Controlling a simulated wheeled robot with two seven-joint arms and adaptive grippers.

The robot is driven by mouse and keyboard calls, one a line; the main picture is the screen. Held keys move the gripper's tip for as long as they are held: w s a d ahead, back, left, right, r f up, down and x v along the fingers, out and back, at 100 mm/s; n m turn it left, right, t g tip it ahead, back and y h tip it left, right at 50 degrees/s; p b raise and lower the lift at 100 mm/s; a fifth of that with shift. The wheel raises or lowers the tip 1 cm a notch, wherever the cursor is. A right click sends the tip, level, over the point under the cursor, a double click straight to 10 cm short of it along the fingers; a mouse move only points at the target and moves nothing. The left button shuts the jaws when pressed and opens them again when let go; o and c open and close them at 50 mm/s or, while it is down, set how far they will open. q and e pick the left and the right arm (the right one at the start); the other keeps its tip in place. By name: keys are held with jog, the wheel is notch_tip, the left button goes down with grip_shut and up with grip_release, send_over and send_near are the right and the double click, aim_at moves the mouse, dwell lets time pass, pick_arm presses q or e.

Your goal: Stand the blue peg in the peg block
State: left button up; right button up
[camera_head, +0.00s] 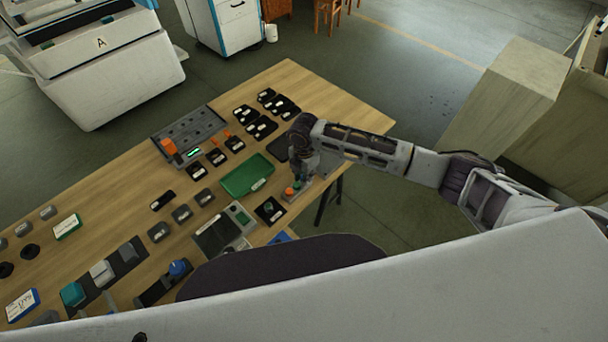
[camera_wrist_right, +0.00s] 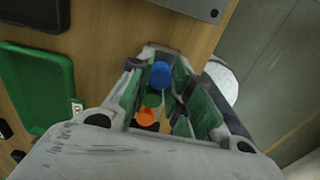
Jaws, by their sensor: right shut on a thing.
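My right gripper (camera_head: 304,172) reaches in from the right and points down at the near right edge of the table. In the right wrist view its fingers (camera_wrist_right: 160,82) are shut on the blue peg (camera_wrist_right: 160,75), whose round blue end shows between them. An orange peg (camera_head: 289,191) and a green peg (camera_head: 297,185) stand in the grey peg block (camera_head: 284,197), just below the gripper. The orange one also shows in the wrist view (camera_wrist_right: 147,116). The fingers hide much of the block, and I cannot tell whether the blue peg is in a hole. My left gripper is out of view.
A green tray (camera_head: 246,176) lies left of the gripper, with a dark pad (camera_head: 281,148) behind it. A grey rack (camera_head: 188,135) and several small black holders stand farther left on the wooden table (camera_head: 340,108). The table's far right corner is clear.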

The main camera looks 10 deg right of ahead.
jog(key=shift+f, duration=0.25)
jog(key=o, duration=0.9)
jog(key=shift+r, duration=0.1)
jog(key=shift+r+p, duration=3.45)
jog(key=shift+p, duration=0.3)
